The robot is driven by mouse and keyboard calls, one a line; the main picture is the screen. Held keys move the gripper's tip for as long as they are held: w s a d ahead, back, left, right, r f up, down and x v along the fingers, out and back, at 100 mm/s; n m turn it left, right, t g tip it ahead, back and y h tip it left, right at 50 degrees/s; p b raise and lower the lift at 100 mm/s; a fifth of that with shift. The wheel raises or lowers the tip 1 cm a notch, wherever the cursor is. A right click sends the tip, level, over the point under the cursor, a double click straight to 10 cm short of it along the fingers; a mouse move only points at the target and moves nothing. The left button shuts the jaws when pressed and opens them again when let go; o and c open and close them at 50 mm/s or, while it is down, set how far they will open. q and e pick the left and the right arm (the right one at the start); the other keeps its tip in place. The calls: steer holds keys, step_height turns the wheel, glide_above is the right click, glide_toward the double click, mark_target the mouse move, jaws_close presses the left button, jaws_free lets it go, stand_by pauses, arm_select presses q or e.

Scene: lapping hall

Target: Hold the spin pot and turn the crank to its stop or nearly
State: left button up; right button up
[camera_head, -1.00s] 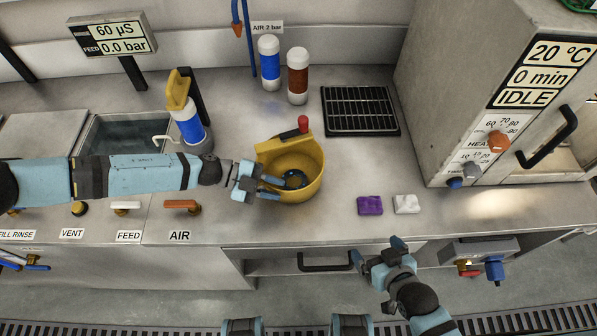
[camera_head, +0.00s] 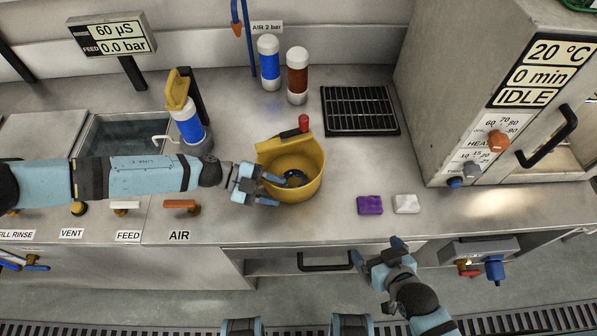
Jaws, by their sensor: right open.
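The spin pot (camera_head: 308,178) is a yellow round pot standing on the steel counter, with a dark round part inside at its bottom. Its crank (camera_head: 292,133) is a dark arm at the back rim with a red knob (camera_head: 303,122) standing up. My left gripper (camera_head: 274,191) is at the pot's left side, its fingers parted and pointing right at the near left rim. Whether a finger touches the pot wall I cannot tell. My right gripper (camera_head: 376,250) is open and empty in front of the counter edge, below and right of the pot.
A purple sponge (camera_head: 370,205) and a white one (camera_head: 406,204) lie right of the pot. A black rack (camera_head: 360,109) is behind them. A blue bottle (camera_head: 190,125) stands back left, with blue (camera_head: 269,65) and brown (camera_head: 298,78) canisters behind. A cabinet (camera_head: 440,90) bounds the right.

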arm_select(q)
steer(key=shift+o, duration=1.4)
steer(key=shift+a+f, duration=0.1)
steer(key=shift+f, duration=0.3)
steer(key=shift+w+r, duration=0.1)
steer(key=shift+r, duration=0.1)
steer(key=b+v, duration=0.1)
steer(key=v, duration=1.2)
steer(key=shift+a+r, duration=0.25)
steer(key=shift+a, duration=0.1)
steer(key=shift+o, duration=0.3)
